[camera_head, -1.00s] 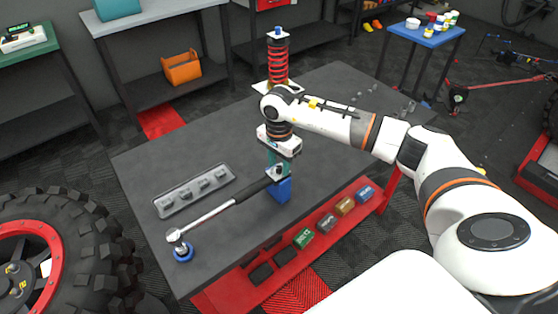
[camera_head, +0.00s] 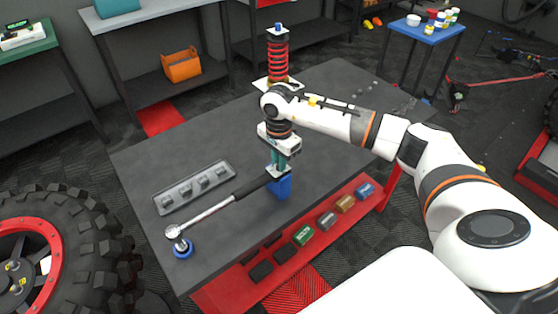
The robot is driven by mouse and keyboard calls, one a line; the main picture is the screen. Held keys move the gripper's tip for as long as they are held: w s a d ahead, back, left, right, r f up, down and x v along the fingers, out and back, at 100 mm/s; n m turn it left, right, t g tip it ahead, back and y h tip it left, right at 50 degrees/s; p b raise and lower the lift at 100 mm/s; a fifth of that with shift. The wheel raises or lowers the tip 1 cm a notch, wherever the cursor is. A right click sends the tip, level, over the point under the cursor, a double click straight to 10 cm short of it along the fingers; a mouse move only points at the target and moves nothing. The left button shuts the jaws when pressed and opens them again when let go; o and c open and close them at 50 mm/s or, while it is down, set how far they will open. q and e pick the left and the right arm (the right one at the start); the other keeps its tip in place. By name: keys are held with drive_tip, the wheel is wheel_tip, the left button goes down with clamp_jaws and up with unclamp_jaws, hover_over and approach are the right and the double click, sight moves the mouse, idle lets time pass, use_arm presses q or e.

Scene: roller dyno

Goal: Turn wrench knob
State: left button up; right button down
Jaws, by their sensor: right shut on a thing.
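A torque wrench (camera_head: 210,212) with a silver shaft and black handle lies slantwise on the dark workbench. Its ratchet head is at the lower left, by a blue ring-shaped holder (camera_head: 183,249). Its handle end rests at a blue block (camera_head: 281,188). My right gripper (camera_head: 277,171) points down over the block, shut on the handle end of the wrench. The knob itself is too small and hidden by the fingers to make out. My left gripper is not in view.
A grey tray of sockets (camera_head: 168,208) lies left of the wrench. A red spring shock absorber (camera_head: 278,58) stands behind my right gripper. Several coloured boxes (camera_head: 303,235) sit on the red shelf below the front edge. A large tyre (camera_head: 95,225) is at the lower left.

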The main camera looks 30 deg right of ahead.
drive_tip(key=m+b, duration=0.2)
drive_tip(key=m, duration=0.2)
drive_tip(key=shift+f, duration=0.1)
drive_tip(key=m+b, duration=0.1)
drive_tip(key=m, duration=0.3)
drive_tip(key=shift+m, duration=0.3)
drive_tip(key=m+b, duration=0.1)
drive_tip(key=m, duration=0.3)
drive_tip(key=shift+m, duration=0.3)
drive_tip(key=shift+m+b, duration=0.4)
drive_tip(key=shift+m, duration=1.5)
drive_tip(key=c, duration=1.3)
unclamp_jaws()
drive_tip(key=shift+c, duration=0.2)
